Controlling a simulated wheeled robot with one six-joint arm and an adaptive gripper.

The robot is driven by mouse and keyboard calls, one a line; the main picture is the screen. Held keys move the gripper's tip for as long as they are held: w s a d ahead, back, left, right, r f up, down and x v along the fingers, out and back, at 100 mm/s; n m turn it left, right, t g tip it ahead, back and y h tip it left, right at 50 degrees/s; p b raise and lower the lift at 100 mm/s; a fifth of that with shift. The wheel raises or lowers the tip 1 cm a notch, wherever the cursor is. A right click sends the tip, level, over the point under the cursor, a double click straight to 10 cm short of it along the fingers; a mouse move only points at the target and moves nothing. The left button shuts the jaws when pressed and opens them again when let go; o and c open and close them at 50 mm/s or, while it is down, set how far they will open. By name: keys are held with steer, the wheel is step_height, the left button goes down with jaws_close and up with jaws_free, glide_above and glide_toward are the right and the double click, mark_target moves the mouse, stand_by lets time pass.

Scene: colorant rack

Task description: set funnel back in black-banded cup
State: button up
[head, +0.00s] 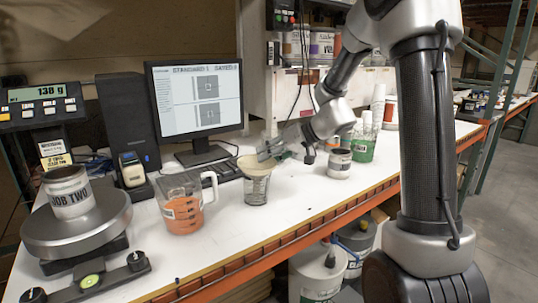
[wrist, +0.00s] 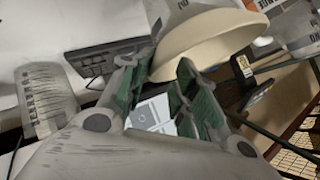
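The cream funnel (head: 254,165) sits wide side up over a clear, dark-looking cup (head: 256,192) on the white bench in the head view. I cannot clearly tell whether its spout is inside this cup or whether the dark part is a black band. My gripper (head: 268,152) is at the funnel's upper right edge. In the wrist view, the funnel (wrist: 208,42) lies just beyond and partly between the green-padded fingertips of my gripper (wrist: 168,68). The fingers stand apart with a visible gap, and contact with the funnel is unclear.
A jug of orange liquid (head: 183,208) stands left of the funnel. A dark-banded white can (head: 339,163) and a green container (head: 362,148) stand to the right. A keyboard (head: 230,168) and monitor (head: 197,98) are behind. A scale (head: 77,230) carries a JOB TWO can (head: 68,192).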

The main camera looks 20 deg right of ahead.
steer(key=shift+r, duration=0.15)
steer(key=v, duration=1.2)
steer(key=s+d+m+g+h, duration=0.2)
steer(key=s+h, duration=0.7)
steer(key=s, duration=1.7)
steer(key=shift+s+d+f, duration=0.15)
steer(key=shift+d+f, duration=0.25)
steer(key=shift+d, duration=0.8)
